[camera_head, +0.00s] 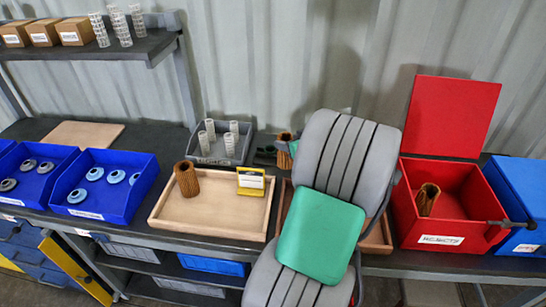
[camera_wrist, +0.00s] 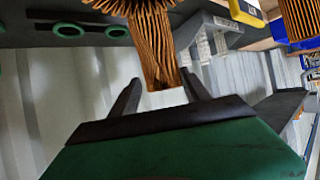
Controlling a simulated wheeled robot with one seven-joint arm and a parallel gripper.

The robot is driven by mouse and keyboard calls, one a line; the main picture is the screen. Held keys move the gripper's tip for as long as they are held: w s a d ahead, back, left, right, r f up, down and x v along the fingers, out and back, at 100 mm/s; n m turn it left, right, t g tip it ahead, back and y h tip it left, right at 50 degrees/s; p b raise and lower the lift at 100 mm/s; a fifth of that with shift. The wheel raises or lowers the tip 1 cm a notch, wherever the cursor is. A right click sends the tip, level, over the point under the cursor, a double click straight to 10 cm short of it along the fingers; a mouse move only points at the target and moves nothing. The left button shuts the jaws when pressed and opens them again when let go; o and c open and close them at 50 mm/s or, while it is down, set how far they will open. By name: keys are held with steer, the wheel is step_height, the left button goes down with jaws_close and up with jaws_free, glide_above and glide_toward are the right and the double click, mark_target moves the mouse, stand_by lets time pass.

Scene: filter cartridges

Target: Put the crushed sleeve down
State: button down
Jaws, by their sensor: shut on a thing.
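My gripper (camera_wrist: 160,88) is shut on a brown pleated sleeve (camera_wrist: 155,48), which sits between the two dark fingers in the wrist view. The sleeve is narrow at the fingers and flares wide at its far end. In the head view my grey and green arm hides the gripper, and only part of a brown sleeve (camera_head: 284,141) shows beside the arm. Another brown pleated sleeve (camera_head: 187,180) stands upright in the wooden tray (camera_head: 210,229). A brown sleeve with an uneven top (camera_head: 427,199) stands tilted in the open red rejects bin (camera_head: 440,240).
A yellow sign (camera_head: 250,182) stands in the tray. Behind it is a grey rack (camera_head: 219,158) with white cores. Green rings (camera_wrist: 68,30) lie on the dark bench. Blue bins (camera_head: 105,185) stand left, and a blue box (camera_head: 520,190) right of the red bin.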

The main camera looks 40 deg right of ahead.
steer(key=shift+f, duration=2.95)
steer(key=c, duration=0.5)
jaws_free()
steer(key=shift+r, duration=0.1)
